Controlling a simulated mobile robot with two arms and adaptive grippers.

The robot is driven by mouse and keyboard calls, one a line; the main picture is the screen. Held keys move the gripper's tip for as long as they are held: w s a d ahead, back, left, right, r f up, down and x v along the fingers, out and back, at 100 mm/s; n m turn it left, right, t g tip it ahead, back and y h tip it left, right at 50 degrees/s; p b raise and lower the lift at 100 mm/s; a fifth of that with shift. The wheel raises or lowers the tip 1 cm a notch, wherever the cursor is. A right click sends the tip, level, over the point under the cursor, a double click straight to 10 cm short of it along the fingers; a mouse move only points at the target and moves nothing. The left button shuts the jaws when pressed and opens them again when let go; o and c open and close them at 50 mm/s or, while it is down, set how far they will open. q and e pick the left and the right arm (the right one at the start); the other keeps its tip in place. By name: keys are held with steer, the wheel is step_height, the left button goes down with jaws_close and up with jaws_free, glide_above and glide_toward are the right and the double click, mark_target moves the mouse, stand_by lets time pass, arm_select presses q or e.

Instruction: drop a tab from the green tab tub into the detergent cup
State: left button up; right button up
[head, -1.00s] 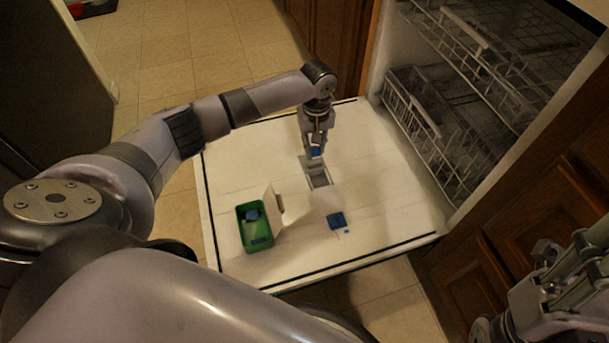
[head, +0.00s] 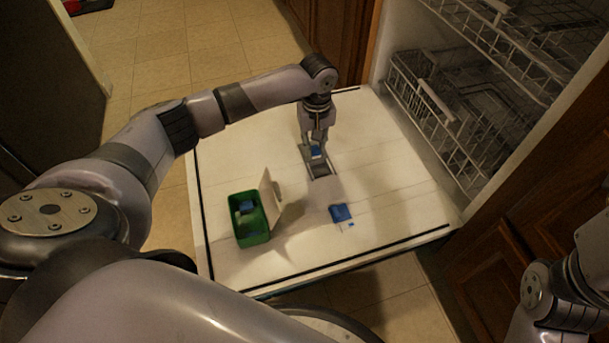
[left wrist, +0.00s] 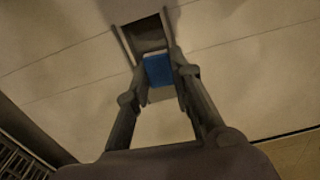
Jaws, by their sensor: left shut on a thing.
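The green tab tub (head: 257,236) stands on the open dishwasher door with its pale lid (head: 269,198) raised; blue tabs (head: 246,207) show inside. The detergent cup (head: 322,172) is a grey recess in the door, open, and its dark inside shows in the left wrist view (left wrist: 146,36). My left gripper (head: 316,149) is shut on a blue tab (left wrist: 158,70), over the cup's far end in the head view. In the left wrist view the tab sits between the fingertips, near the cup's opening. I cannot tell its exact height. My right gripper is outside the frames.
The dishwasher racks (head: 435,115) are at the right. The door's right half is mostly clear. Wooden cabinets (head: 480,235) stand at lower right.

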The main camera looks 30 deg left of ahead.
arm_select(q)
steer(key=o, duration=0.9)
step_height(320, 180, up, 12)
stand_by(0.3)
